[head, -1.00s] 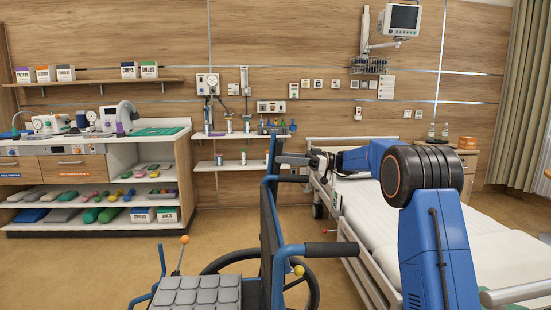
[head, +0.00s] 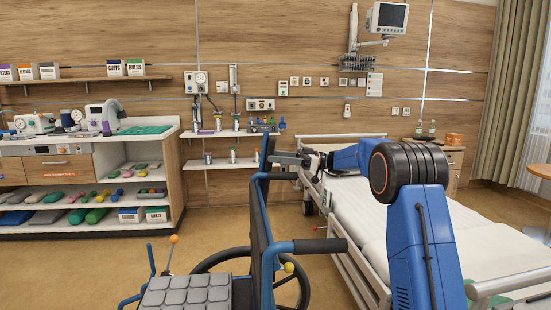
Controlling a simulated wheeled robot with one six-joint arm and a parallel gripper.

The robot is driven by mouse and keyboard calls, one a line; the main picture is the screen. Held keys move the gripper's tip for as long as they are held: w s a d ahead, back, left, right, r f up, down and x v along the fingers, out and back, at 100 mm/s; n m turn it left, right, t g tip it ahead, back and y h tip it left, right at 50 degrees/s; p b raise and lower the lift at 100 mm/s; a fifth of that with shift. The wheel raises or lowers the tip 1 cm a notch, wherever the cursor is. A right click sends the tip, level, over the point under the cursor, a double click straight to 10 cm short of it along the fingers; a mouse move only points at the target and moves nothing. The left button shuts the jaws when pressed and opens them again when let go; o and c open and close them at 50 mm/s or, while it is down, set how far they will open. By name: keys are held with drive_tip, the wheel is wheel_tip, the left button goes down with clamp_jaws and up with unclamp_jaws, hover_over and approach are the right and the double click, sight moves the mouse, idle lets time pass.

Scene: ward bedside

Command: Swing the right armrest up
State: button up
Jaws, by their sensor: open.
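The wheelchair (head: 262,230) stands at the bottom centre of the head view, facing left, with its backrest seen nearly edge-on. Its grey cushioned seat (head: 185,293) is at the lower left of it. A black push handle (head: 320,246) sticks out to the right on the near side. A narrow dark pad on a blue tube (head: 269,152) stands upright at the chair's far side; it looks like the right armrest, but I cannot be sure. My gripper (head: 287,158) is open just right of this upright part. Its fingertips are small, and I cannot tell whether they touch it.
The bed (head: 375,215) lies close on the right of the chair. A shelf cabinet (head: 110,205) stands at the left wall. Levers with an orange knob (head: 174,239) and a yellow knob (head: 289,267) stick out from the chair. The floor to the left is clear.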

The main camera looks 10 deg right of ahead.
drive_tip(key=d+f, duration=0.2)
drive_tip(key=d, duration=1.5)
drive_tip(key=shift+d+f, duration=0.15)
drive_tip(key=shift+f, duration=0.1)
drive_tip(key=shift+w, duration=0.1)
